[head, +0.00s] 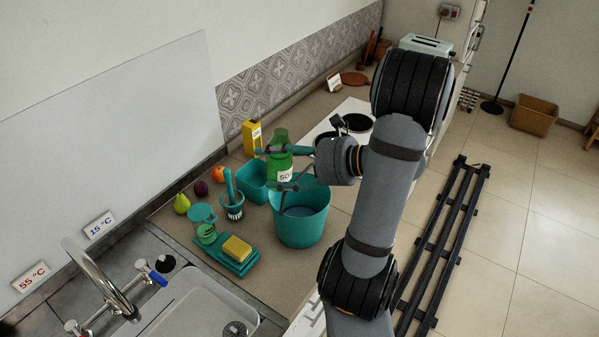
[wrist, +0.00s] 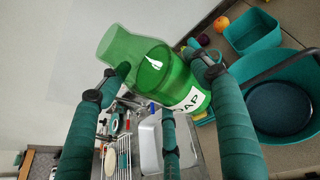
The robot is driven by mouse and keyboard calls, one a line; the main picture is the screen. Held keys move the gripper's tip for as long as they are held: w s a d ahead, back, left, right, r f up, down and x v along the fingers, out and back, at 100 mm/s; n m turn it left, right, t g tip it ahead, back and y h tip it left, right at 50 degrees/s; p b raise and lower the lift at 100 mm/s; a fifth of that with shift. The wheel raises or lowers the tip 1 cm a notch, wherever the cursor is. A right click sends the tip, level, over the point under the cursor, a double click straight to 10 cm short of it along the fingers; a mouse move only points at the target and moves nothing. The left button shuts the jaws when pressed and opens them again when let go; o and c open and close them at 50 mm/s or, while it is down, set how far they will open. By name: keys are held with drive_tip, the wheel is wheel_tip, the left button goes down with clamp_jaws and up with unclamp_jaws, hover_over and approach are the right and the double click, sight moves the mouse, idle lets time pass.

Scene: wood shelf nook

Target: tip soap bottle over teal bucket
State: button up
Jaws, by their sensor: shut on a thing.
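The green soap bottle (head: 281,154) has a white label and shows roughly upright in the head view. My gripper (head: 275,167) is shut on its body, with fingers on both sides. In the wrist view the bottle (wrist: 172,82) sits between the fingers, its label turned to the lower right. The round teal bucket (head: 301,222) stands on the counter, and the bottle shows above its back left rim in the head view. In the wrist view the open bucket (wrist: 283,105) is right of the bottle; its visible floor looks bare.
A yellow sponge (head: 237,248) lies on a teal tray in front. A yellow box (head: 251,137) stands behind. The sink (head: 200,310) is at front left.

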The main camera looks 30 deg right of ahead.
drive_tip(key=shift+d+r, duration=0.1)
drive_tip(key=shift+r, duration=0.1)
drive_tip(key=shift+w+d+f+m+y, duration=0.25)
drive_tip(key=shift+f+m+y, duration=0.2)
drive_tip(key=shift+m+y, duration=0.3)
drive_tip(key=shift+s+r+m+p, duration=0.1)
drive_tip(key=shift+r+m+p, duration=0.15)
drive_tip(key=shift+p, duration=0.3)
drive_tip(key=shift+d+r+m+y+p, duration=0.3)
drive_tip(key=shift+d+m+y+p, duration=0.1)
drive_tip(key=shift+m+y+p, duration=0.1)
drive_tip(key=shift+w+d+f, duration=0.1)
drive_tip(key=shift+w+f, duration=0.1)
drive_tip(key=shift+f, duration=0.05)
drive_tip(key=shift+w+f+m+y+b, duration=0.1)
drive_tip(key=shift+f+m+y+b, duration=0.2)
drive_tip(key=shift+m, duration=0.4)
drive_tip(key=shift+d+r, duration=0.1)
drive_tip(key=shift+d, duration=0.15)
drive_tip(key=shift+a, duration=0.3)
drive_tip(key=shift+w+d+m+y, duration=0.1)
drive_tip(key=shift+d+m+y, duration=0.15)
drive_tip(key=shift+d+m, duration=0.1)
drive_tip(key=shift+a, duration=0.1)
